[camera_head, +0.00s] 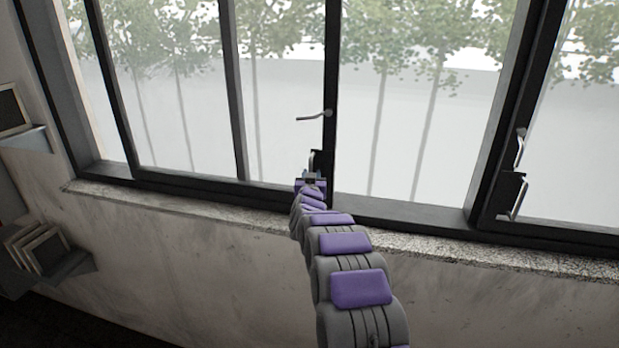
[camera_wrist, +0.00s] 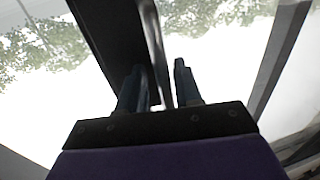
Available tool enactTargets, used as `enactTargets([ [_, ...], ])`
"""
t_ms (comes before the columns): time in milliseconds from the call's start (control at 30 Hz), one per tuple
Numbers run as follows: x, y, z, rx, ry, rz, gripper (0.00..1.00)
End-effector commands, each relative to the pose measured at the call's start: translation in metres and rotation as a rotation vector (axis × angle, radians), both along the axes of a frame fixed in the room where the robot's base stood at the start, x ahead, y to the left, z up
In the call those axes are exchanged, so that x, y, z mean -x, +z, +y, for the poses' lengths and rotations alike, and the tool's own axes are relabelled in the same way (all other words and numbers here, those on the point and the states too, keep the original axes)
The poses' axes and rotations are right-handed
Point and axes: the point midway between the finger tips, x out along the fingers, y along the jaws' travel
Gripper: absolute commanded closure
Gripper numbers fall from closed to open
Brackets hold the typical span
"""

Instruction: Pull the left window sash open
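The left window sash (camera_head: 332,70) is a dark-framed glass panel in the head view. Its right stile carries a thin metal lever (camera_head: 314,116) and, lower down, an upright pull handle (camera_head: 314,160). My gripper (camera_head: 311,181) is at the lower end of that handle, just above the sill. In the wrist view my gripper (camera_wrist: 158,80) has its two dark fingers apart, with the shiny handle bar (camera_wrist: 155,45) running between them. Gaps seem to show on both sides of the bar. The dark stile (camera_wrist: 108,40) lies behind the left finger.
A speckled stone sill (camera_head: 200,207) runs below the window. Another dark sash with metal handles (camera_head: 516,190) is at the right. Wall shelves (camera_head: 70,266) with framed panels (camera_head: 40,248) project at the left. The wall below the sill is bare.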

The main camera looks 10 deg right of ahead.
Motion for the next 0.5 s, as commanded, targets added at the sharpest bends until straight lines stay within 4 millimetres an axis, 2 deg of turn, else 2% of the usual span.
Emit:
enactTargets([
  [267, 0.006, -0.002, 0.004, 0.0, -0.001, 0.003, 0.66],
  [500, 0.03, -0.002, 0.011, 0.0, 0.001, 0.003, 0.66],
])
